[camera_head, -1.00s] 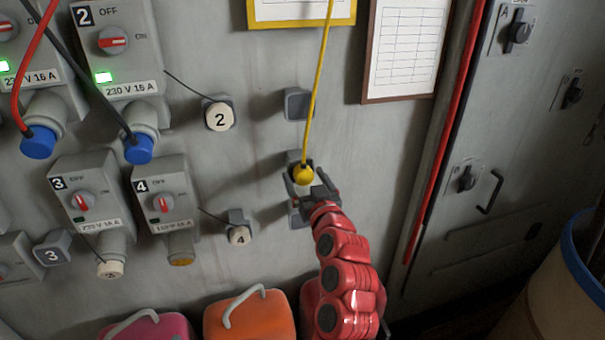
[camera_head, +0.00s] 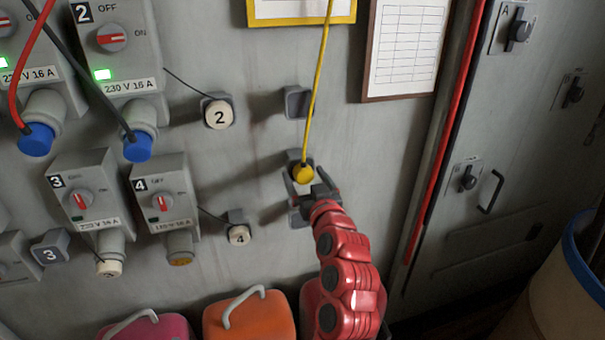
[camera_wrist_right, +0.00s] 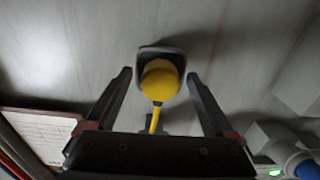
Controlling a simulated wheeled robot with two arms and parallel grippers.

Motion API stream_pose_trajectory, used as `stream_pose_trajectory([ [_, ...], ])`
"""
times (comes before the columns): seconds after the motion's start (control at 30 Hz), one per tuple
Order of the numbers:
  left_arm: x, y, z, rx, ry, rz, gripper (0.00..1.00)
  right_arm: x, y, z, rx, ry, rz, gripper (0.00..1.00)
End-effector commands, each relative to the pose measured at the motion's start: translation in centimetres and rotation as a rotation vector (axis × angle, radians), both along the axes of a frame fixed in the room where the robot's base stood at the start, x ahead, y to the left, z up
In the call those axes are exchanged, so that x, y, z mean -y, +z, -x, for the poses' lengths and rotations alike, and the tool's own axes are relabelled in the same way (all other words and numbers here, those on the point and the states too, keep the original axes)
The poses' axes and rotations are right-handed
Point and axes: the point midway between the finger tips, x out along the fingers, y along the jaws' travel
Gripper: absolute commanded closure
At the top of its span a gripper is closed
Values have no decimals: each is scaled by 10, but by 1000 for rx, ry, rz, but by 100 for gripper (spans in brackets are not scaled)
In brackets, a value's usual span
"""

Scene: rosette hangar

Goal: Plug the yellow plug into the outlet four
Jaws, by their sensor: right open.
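The yellow plug (camera_head: 303,174) sits at a grey wall holder (camera_head: 293,156), with its yellow cable (camera_head: 318,80) running up. My right gripper (camera_head: 303,184) is open, its fingers on either side of the plug. In the right wrist view the yellow plug (camera_wrist_right: 160,80) shows between the two fingers (camera_wrist_right: 158,92), with gaps on both sides. Outlet four (camera_head: 163,205) is the box marked 4 on the left, its socket (camera_head: 180,250) pointing down with a yellowish-brown face. A cream cap marked 4 (camera_head: 238,235) sits on a holder beside it. My left gripper is not in view.
Outlet two (camera_head: 115,50) has a blue plug (camera_head: 137,147) in it; outlet three (camera_head: 82,200) has a cream cap (camera_head: 109,267) under it. Orange (camera_head: 250,318) and pink (camera_head: 150,328) cases stand below. Empty holders (camera_head: 298,103) are on the wall. A barrel (camera_head: 550,290) stands at right.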

Motion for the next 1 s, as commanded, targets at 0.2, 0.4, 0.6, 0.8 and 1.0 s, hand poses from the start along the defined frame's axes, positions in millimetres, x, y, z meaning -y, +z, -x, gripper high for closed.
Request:
stream_pose_trajectory([
  [0.2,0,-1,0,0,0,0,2,0,0,0,0,0,0,12],
  [0.4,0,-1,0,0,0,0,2,0,0,0,0,0,0,41],
  [0.6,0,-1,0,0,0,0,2,0,0,0,1,0,0,77],
  [0.8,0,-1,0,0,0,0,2,0,0,0,1,0,0,100],
  [1.0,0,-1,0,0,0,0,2,0,1,0,1,0,0,100],
])
